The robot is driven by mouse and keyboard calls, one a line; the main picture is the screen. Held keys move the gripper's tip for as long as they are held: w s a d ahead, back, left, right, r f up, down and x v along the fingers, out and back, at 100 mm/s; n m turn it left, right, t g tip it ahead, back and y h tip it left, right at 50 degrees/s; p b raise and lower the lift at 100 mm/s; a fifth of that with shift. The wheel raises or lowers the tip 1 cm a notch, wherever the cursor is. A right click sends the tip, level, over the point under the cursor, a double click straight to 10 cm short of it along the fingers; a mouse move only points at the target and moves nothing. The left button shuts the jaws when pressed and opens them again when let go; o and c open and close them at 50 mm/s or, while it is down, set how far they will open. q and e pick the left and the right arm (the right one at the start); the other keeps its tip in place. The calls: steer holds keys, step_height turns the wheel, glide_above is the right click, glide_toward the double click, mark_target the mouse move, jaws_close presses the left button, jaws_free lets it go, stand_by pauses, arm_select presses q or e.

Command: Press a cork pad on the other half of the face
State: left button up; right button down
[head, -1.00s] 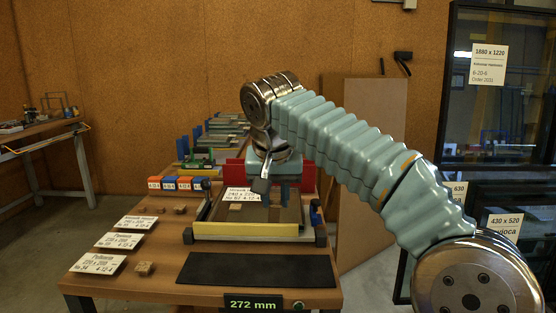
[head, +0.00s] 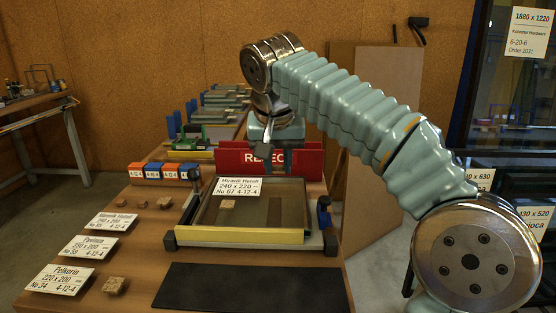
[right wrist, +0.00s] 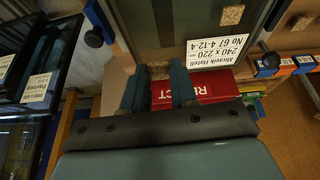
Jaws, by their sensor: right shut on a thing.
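The framed glass unit (head: 262,222) lies in a tilting frame with a yellow front bar (head: 240,236). A white label (head: 240,186) and one cork pad (head: 228,204) are on its face, on the left half in the head view; that pad also shows at the top of the right wrist view (right wrist: 232,14). My right gripper (head: 283,165) hangs by the unit's far edge, in front of the red reject box. In the right wrist view its fingers (right wrist: 157,82) are shut on a small brown cork pad (right wrist: 158,69), largely hidden between them. My left gripper is out of view.
Loose cork pads (head: 114,285) lie on the table's left side beside several white cards (head: 60,279). A black mat (head: 252,287) lies in front. The red reject box (head: 240,158) and small orange-and-blue boxes (head: 172,171) stand behind. Dark glass panels stand right.

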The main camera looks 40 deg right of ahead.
steer(key=b, duration=0.5)
glide_above(278, 208)
steer(key=s, duration=0.1)
steer(key=f, duration=0.4)
steer(key=a+f, duration=0.1)
steer(key=f, duration=0.1)
steer(key=shift+f, duration=0.25)
steer(key=shift+f+b, duration=0.45)
steer(key=shift+f, duration=0.1)
steer(key=shift+f, duration=0.35)
steer(key=c, duration=0.8)
jaws_free()
